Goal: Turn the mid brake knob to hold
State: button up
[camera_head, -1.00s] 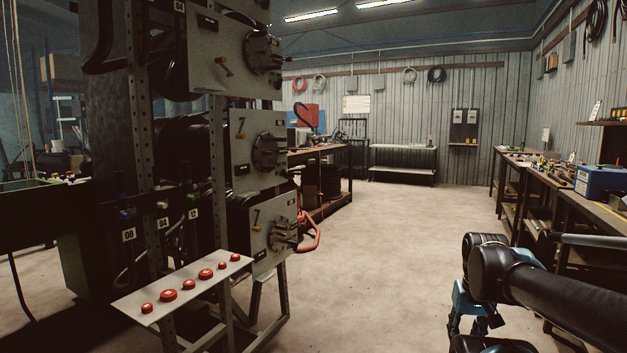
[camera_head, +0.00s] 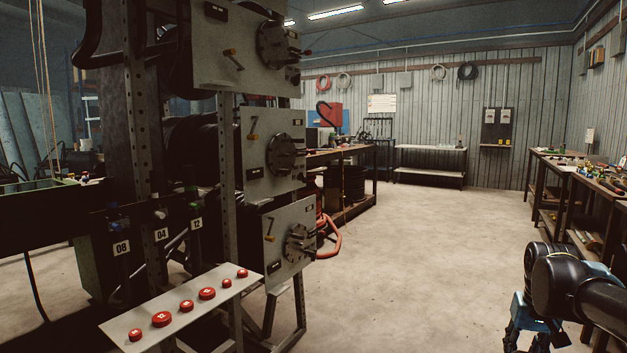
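Three grey panels stand stacked on a metal rack at the left, each with a round dark hub and a small orange-brown knob or lever. The middle panel (camera_head: 257,177) carries a dark hub (camera_head: 287,153) and a small orange knob (camera_head: 253,136) at its left. The top panel (camera_head: 215,75) and the bottom panel (camera_head: 275,262) have similar knobs. The knob's setting is too small to read. My gripper (camera_head: 525,340) is at the lower right edge, far from the panels, blue and partly cut off. Its fingertips are not clearly visible.
A sloped plate (camera_head: 180,310) with several red buttons juts out in front of the rack. Labelled posts stand behind it. A red hose (camera_head: 330,240) hangs beside the bottom panel. The floor (camera_head: 400,265) between rack and right workbench (camera_head: 590,185) is clear.

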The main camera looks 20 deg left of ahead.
aim_at(300, 176)
jog(key=u, duration=0.35)
jog(key=i, duration=1)
jog(key=u, duration=0.95)
jog(key=i, duration=0.4)
jog(key=u, duration=0.2)
